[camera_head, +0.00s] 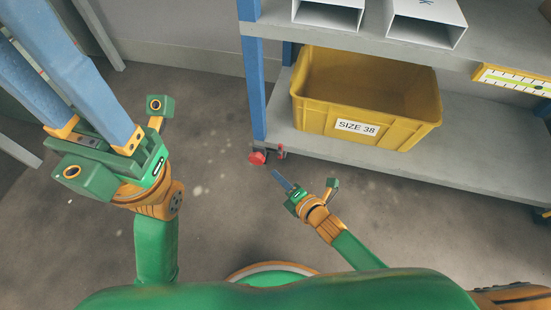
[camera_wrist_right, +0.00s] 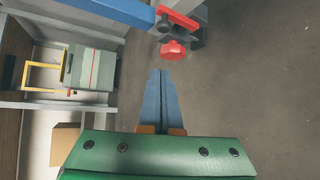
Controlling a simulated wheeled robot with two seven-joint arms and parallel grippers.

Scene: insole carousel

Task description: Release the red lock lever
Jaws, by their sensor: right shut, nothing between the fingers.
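The red lock lever shows at the foot of the blue shelf post as a red knob (camera_head: 258,157) with a smaller red and dark part beside it. In the right wrist view the red knob (camera_wrist_right: 173,51) sits on a dark mount, with a red bar behind it. My right gripper (camera_head: 275,173) is shut and empty, its fingertips just short of the knob and apart from it. The shut fingers also show in the right wrist view (camera_wrist_right: 162,75). My left gripper (camera_head: 48,65) is at the upper left, its blue fingers spread, tips out of frame, far from the lever.
A yellow bin (camera_head: 415,133) labelled SIZE 38 stands on the lower grey shelf (camera_head: 470,170). White boxes (camera_head: 425,30) stand on the shelf above. The blue post (camera_head: 254,90) rises behind the knob. The floor left of the post is clear.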

